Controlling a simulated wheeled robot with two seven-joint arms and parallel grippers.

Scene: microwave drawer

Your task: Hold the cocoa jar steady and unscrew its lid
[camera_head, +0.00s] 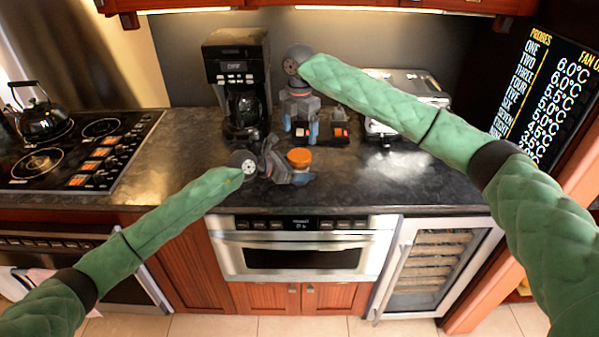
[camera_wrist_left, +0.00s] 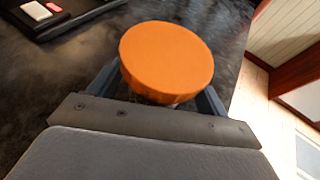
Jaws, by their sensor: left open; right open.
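The cocoa jar's round orange lid (camera_head: 299,157) shows near the counter's front edge, and it is large in the left wrist view (camera_wrist_left: 167,57). The jar's body is mostly hidden under the lid and behind my gripper. My left gripper (camera_head: 288,166) is open, coming in low from the left, with a finger on each side of the jar; in the left wrist view its fingers (camera_wrist_left: 160,97) show at both sides below the lid. I cannot tell whether they touch the jar. My right gripper (camera_head: 300,130) is open and points down, behind the jar and apart from the lid.
A black coffee maker (camera_head: 238,80) stands behind to the left. A dark tray with small items (camera_head: 340,132) lies behind the jar to the right. A steel appliance (camera_head: 408,90) is partly behind my right arm. The counter right of the jar (camera_head: 400,178) is clear.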

